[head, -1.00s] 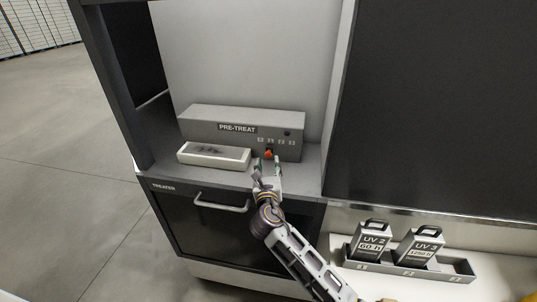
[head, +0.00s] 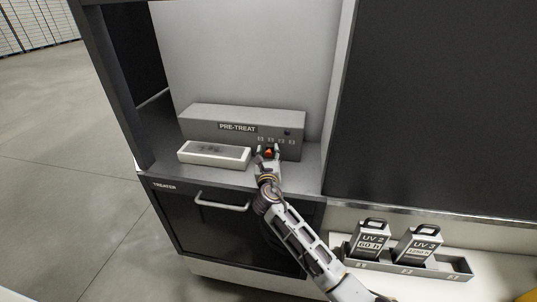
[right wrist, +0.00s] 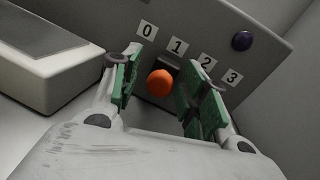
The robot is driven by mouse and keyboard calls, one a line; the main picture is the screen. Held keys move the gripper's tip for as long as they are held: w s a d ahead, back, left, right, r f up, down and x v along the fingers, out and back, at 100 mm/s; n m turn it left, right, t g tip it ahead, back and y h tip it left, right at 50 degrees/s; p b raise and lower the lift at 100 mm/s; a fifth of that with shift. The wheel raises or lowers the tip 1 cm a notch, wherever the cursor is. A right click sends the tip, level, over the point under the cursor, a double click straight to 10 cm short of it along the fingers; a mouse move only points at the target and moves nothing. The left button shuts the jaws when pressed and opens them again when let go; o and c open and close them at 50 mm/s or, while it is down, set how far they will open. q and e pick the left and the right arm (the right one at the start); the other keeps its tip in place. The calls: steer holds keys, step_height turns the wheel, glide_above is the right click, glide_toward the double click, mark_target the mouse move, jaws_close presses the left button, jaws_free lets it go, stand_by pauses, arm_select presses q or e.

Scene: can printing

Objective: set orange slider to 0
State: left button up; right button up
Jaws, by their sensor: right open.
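The orange slider (right wrist: 160,83) is a round orange knob on the front of the grey PRE-TREAT box (head: 222,119). In the right wrist view it sits below the label 1 (right wrist: 178,47), to the right of the label 0 (right wrist: 147,29). It also shows in the head view (head: 268,153), between the fingers. My right gripper (right wrist: 160,88) is open, with its green-padded fingers on either side of the knob. A gap shows between the knob and each finger, so it is not gripped. My left gripper is not in view.
A white tray-like block with a dark top (head: 214,154) lies on the shelf left of my right gripper. A dark round button (right wrist: 242,41) is on the box's right.

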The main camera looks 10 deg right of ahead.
jaws_close()
steer(key=shift+w+a, duration=0.35)
steer(key=shift+a, duration=0.5)
steer(key=shift+w+a, duration=0.3)
steer(key=shift+a, duration=0.55)
steer(key=shift+a+r, duration=0.1)
steer(key=shift+a, duration=0.1)
steer(key=shift+c, duration=1.5)
jaws_free()
steer(key=o, duration=0.3)
steer(key=shift+w+a, duration=0.15)
steer(key=shift+a, duration=0.05)
